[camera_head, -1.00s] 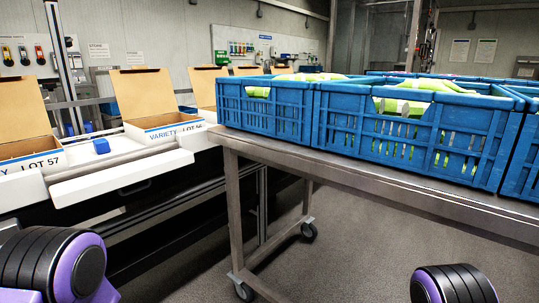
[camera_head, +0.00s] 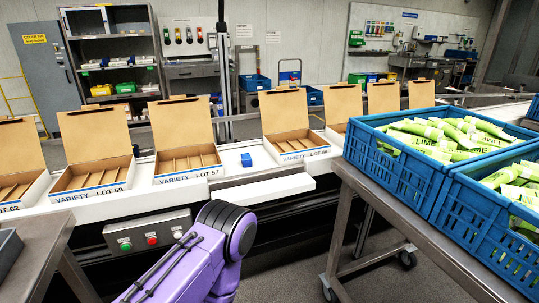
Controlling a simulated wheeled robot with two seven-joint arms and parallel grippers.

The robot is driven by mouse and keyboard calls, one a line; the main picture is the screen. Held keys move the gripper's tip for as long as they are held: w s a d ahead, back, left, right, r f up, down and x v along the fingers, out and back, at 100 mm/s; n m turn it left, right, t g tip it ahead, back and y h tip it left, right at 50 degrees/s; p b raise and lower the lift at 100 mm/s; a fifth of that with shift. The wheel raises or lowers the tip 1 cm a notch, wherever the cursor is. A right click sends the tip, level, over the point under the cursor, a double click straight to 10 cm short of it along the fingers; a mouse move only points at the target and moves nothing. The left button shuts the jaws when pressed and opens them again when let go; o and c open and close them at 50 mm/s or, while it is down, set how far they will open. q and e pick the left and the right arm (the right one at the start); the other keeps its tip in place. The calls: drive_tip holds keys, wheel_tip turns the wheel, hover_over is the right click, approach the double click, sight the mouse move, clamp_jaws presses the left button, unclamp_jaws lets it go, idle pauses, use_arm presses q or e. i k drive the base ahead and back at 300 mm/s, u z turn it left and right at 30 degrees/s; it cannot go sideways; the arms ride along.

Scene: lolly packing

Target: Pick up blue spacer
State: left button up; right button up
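The blue spacer (camera_head: 246,160) is a small blue block. It sits on the white conveyor (camera_head: 268,179) between the open box marked LOT 57 (camera_head: 187,150) and the open box marked LOT 56 (camera_head: 293,134). Nothing touches it. A purple arm of mine with a black joint rises from the bottom middle, in front of the conveyor and below the spacer. Neither of my grippers shows in the head view, so their fingers cannot be seen.
More open boxes stand in a row along the conveyor. Blue crates (camera_head: 396,192) of green lolly packs stand on a metal trolley (camera_head: 351,184) at right. A metal table (camera_head: 38,254) is at lower left. A button panel (camera_head: 148,234) is on the conveyor front.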

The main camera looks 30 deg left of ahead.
sight(246, 158)
drive_tip(key=u, duration=1.2)
drive_tip(key=i, duration=1)
drive_tip(key=z, duration=0.7)
